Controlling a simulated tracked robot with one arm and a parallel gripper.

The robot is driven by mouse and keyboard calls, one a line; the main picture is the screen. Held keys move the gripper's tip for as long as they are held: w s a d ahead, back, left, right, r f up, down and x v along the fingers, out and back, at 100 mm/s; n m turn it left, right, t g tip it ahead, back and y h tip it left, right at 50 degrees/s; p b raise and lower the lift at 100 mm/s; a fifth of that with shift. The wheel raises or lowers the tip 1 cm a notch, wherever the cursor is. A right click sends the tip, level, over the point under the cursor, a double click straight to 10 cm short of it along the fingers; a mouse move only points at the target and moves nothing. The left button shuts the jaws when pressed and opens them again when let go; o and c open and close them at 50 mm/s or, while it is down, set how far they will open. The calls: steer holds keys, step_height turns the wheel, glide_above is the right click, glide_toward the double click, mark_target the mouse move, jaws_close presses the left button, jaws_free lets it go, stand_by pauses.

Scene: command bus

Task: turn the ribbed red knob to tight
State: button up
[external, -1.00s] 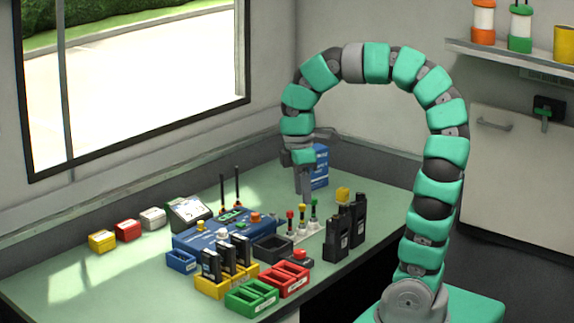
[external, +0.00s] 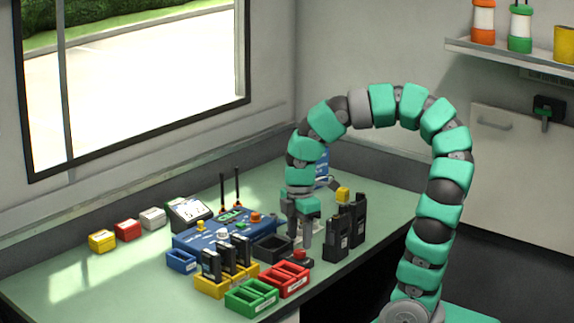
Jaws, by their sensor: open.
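A small red knob (external: 299,255) sits on a dark base at the front of the bench, right of the red tray. Its ribs are too small to make out, and so is any tight marking. An orange-red knob (external: 256,217) also stands on the blue box (external: 200,240). My gripper (external: 299,238) points down with its jaws open and empty. Its fingertips are just above and behind the small red knob in the picture. Whether they touch it or straddle it cannot be told. The gripper hides the coloured levers behind it.
Black radios (external: 338,238) stand close to the right of my gripper. A dark open bin (external: 272,247) is close on its left. Red (external: 284,283), green (external: 251,298) and yellow (external: 212,286) trays stand in front. The bench's left front is clear.

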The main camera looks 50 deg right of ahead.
mark_target(300, 252)
steer(key=shift+f+b, duration=0.4)
steer(key=shift+f, duration=1.4)
steer(key=c, duration=1)
steer(key=shift+d+m+p, duration=0.1)
steer(key=shift+m+p, duration=0.7)
steer(key=shift+m, duration=0.6)
steer(key=shift+m+p, duration=0.35)
steer(key=shift+m, duration=0.65)
steer(key=o, duration=1)
